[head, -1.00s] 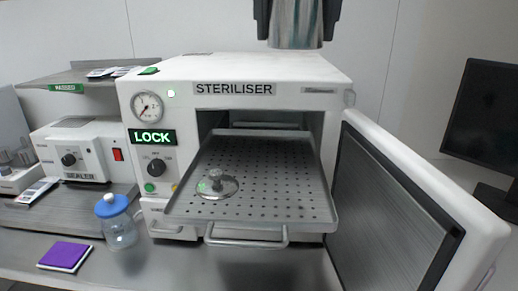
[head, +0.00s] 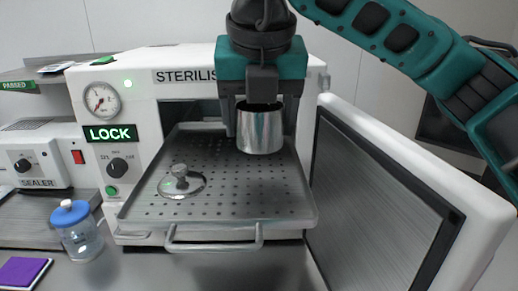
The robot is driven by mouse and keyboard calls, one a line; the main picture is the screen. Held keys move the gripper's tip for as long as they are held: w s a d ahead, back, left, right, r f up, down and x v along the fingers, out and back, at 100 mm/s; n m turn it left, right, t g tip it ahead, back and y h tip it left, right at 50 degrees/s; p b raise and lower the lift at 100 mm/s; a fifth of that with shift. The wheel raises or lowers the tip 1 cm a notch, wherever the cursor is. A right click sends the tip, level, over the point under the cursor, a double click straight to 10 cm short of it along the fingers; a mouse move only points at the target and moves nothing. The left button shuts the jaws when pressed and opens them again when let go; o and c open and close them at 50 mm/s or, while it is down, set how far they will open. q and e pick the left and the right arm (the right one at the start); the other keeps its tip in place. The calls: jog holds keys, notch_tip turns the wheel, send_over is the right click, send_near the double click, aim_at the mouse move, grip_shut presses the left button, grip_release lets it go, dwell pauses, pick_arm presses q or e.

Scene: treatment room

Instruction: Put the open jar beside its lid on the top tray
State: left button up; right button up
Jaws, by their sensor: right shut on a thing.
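An open metal jar (head: 260,134), shiny and upright, hangs from my right gripper (head: 262,103), which is shut on its rim. The jar appears over the right rear part of the perforated top tray (head: 215,212); I cannot tell whether its base touches the tray. The round lid (head: 184,183) with a knob lies on the tray's left side, left of and nearer than the jar, with bare tray between them. The tray sticks out of the steriliser. My left gripper is not in view.
The steriliser (head: 214,60) stands behind the tray, its door (head: 385,200) open on the right. A blue-capped bottle (head: 77,232) and a purple pad (head: 22,271) are on the counter at left. The tray's front and right parts are clear.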

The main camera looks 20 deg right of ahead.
aim_at(260, 145)
jog(key=shift+f, duration=2.1)
jog(key=shift+f+b, duration=0.2)
jog(key=shift+b, duration=0.1)
jog(key=o, duration=1.1)
jog(key=shift+r, duration=0.1)
jog(key=shift+o, duration=0.2)
jog(key=shift+r, duration=0.1)
jog(key=p+v, duration=0.1)
jog(key=v, duration=1.1)
jog(key=shift+p, duration=0.3)
jog(key=shift+s, duration=0.15)
